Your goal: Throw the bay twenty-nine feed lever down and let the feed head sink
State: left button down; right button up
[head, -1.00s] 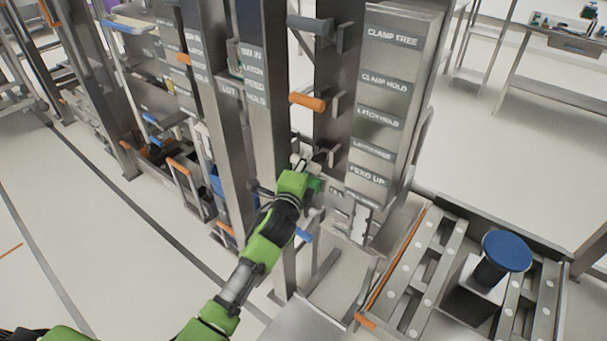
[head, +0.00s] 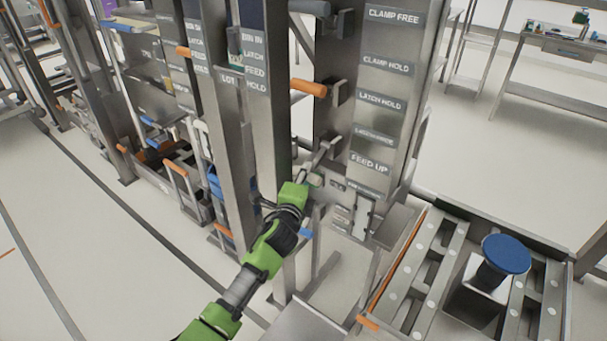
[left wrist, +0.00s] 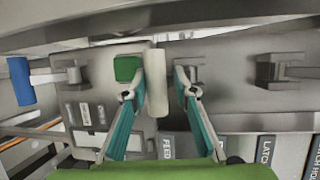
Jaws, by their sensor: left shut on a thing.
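The feed lever's pale handle (head: 316,179) is low on the steel post, beside the FEED UP label (head: 369,165). It also shows as a pale upright bar (left wrist: 156,82) between the fingers in the left wrist view. My left gripper (head: 305,180) is shut on this handle, its arm reaching up from the lower left. It also shows in the left wrist view (left wrist: 160,93). The lever's arm slopes down from its bracket (head: 331,149) to my fingers. The feed head cannot be made out for certain. My right gripper is not in view.
An orange-handled lever (head: 308,87) and a grey one (head: 309,7) stick out above. A blue handle (head: 305,233) is just below my gripper and also shows in the left wrist view (left wrist: 21,81).

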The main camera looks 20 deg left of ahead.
pick_arm(q)
jog(key=shift+d+f, duration=0.1)
jog(key=shift+f, duration=0.1)
dwell(0.4)
jog(key=c, duration=1.8)
grip_release()
jog(key=shift+w, duration=0.1)
jog(key=shift+c, duration=0.2)
jog(key=shift+w+d+f, duration=0.15)
jog(key=shift+w+f, duration=0.15)
jog(key=shift+s+f, duration=0.1)
jog(key=shift+s, duration=0.35)
jog(key=s+r, duration=0.2)
jog(key=s, duration=0.9)
jog(key=shift+d+r, duration=0.2)
jog(key=shift+d, duration=0.05)
jog(key=shift+w, duration=0.1)
